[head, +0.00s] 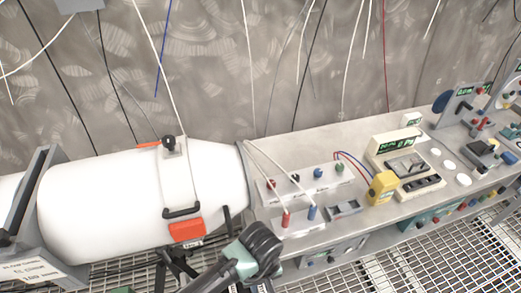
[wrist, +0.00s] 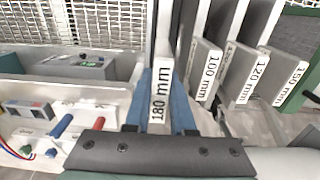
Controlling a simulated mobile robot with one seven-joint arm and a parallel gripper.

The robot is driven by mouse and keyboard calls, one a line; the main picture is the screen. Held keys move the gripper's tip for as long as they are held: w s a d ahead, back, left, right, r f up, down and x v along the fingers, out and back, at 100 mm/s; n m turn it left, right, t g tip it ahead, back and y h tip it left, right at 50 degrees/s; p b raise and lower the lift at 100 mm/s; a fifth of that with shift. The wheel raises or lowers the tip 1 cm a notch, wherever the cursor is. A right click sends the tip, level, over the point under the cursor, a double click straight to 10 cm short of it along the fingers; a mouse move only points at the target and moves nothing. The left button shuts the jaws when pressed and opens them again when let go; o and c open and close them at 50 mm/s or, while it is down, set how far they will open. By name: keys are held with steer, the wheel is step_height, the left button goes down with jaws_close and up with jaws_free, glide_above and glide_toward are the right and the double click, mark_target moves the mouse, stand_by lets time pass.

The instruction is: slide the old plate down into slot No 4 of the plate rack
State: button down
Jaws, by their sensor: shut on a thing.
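My gripper (wrist: 161,100) has two blue fingers on a dark grey body. It is shut on a pale plate (wrist: 161,62) whose white edge label reads 180 mm. To its right in the wrist view stand several grey plates in a row, leaning in the picture, with labels such as 100 mm (wrist: 207,72), 120 mm (wrist: 250,80) and 150 mm (wrist: 297,85). Their rack is mostly hidden, and I see no slot number. I cannot tell whether the held plate's lower edge is in a slot. In the head view the plates are out of sight.
A steel bench (head: 415,205) carries instruments, a yellow block (head: 381,187) and a terminal board (head: 307,190). A large white cylinder (head: 110,208) with orange parts lies at the left. Grating floor shows below. Loose cables hang before the wall.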

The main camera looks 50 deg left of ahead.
steer(key=shift+f, duration=2.3)
steer(key=c, duration=0.8)
jaws_free()
steer(key=shift+f, duration=0.15)
steer(key=shift+o, duration=0.2)
step_height(320, 180, up, 12)
steer(key=shift+r+b, duration=0.2)
steer(key=shift+b, duration=0.25)
